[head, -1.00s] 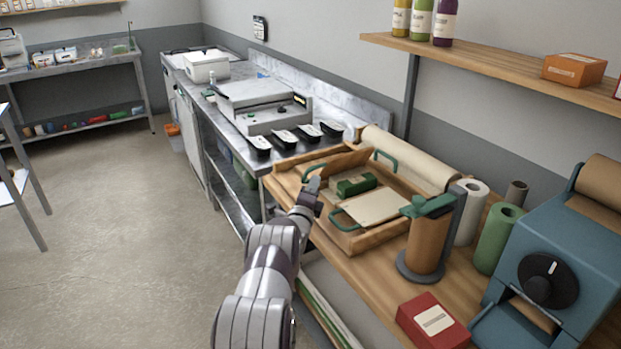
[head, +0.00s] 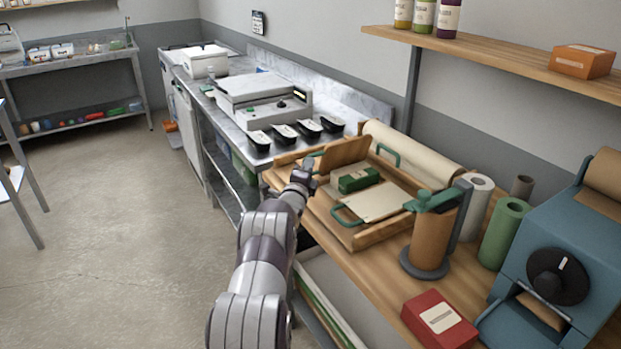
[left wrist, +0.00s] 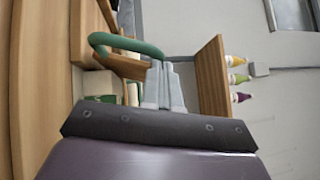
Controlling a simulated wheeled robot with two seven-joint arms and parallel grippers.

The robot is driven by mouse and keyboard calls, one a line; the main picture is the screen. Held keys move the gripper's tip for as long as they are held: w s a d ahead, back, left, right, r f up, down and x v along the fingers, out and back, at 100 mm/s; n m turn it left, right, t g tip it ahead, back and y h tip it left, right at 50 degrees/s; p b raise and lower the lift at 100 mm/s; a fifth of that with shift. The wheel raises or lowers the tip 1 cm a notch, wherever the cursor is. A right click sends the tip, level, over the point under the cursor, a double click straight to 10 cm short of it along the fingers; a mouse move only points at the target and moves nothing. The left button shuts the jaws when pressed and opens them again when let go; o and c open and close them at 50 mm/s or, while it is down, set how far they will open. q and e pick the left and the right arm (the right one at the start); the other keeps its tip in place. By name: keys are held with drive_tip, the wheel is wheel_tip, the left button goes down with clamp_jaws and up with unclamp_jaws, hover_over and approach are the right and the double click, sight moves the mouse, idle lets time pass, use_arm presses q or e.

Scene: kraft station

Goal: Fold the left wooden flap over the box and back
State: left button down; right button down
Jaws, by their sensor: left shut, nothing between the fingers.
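A wooden tray (head: 375,238) with green handles stands on the wooden bench. The left wooden flap (head: 345,152) is tilted up at the tray's far left side. The green box (head: 358,180) lies in the tray, beside a pale cream panel (head: 385,202). My left gripper (head: 308,168) is shut and empty at the tray's left edge, beside the raised flap; I cannot tell whether they touch. In the left wrist view its closed fingers (left wrist: 163,85) point toward a green handle (left wrist: 125,43). My right gripper is not in view.
A dispenser with a brown roll (head: 431,235), a white roll, a green roll (head: 505,230) and a red box (head: 440,320) stand right of the tray. A pale roll (head: 415,155) lies behind it. Black containers (head: 285,135) sit on the steel counter. A shelf (head: 490,55) hangs above.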

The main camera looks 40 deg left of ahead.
use_arm(q)
drive_tip(key=shift+d+r, duration=0.15)
drive_tip(key=shift+r, duration=0.05)
drive_tip(key=shift+s+f, duration=0.1)
drive_tip(key=shift+s, duration=0.15)
drive_tip(key=p+v, duration=0.1)
drive_tip(key=v, duration=1.1)
drive_tip(key=shift+d, duration=0.2)
drive_tip(key=shift+s, duration=0.1)
